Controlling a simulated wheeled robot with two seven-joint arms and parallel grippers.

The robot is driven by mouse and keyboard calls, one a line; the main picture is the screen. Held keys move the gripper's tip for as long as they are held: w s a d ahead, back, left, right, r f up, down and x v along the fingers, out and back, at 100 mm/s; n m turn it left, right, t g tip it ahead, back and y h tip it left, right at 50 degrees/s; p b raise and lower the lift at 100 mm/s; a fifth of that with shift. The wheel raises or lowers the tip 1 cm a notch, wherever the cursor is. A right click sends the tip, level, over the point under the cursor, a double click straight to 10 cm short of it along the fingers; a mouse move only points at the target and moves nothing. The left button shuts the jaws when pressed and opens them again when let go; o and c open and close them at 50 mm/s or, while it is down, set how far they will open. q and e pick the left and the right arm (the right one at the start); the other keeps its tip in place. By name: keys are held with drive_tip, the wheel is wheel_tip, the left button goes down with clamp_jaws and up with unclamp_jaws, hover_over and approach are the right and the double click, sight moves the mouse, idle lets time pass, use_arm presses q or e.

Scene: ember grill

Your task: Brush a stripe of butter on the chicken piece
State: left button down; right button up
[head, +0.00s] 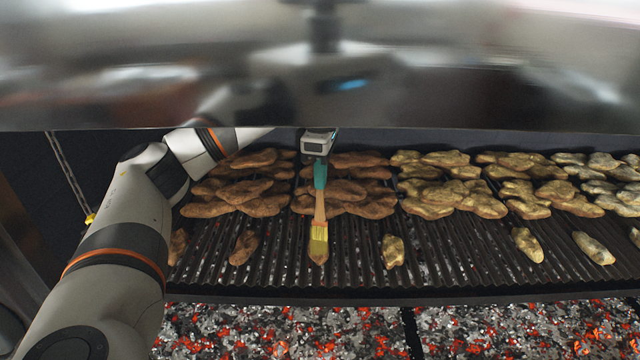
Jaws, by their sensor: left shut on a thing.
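My left gripper (318,145) is shut on the brush (319,205) by its teal handle end. The brush has a wooden shaft and yellow bristles, and hangs bristles-down over the grate. Its bristle tip is at a browned chicken piece (318,259), which is mostly hidden behind the bristles. I cannot tell whether they touch or whether butter lies on the piece. Single pieces also lie to the left (243,247) and right (392,251). My right gripper does not show.
The ridged grill grate (458,250) carries rows of chicken at the back, browner on the left and paler on the right. Glowing coals (260,330) lie below its front edge. A shiny metal hood (480,90) crosses the top of the view.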

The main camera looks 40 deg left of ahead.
use_arm(q)
drive_tip(key=shift+r, duration=0.5)
wheel_tip(320, 180, up, 2)
drive_tip(key=shift+s+r, duration=0.1)
drive_tip(key=shift+r, duration=0.15)
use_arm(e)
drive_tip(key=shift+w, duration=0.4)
use_arm(q)
drive_tip(key=shift+s+d, duration=0.15)
drive_tip(key=shift+s, duration=0.05)
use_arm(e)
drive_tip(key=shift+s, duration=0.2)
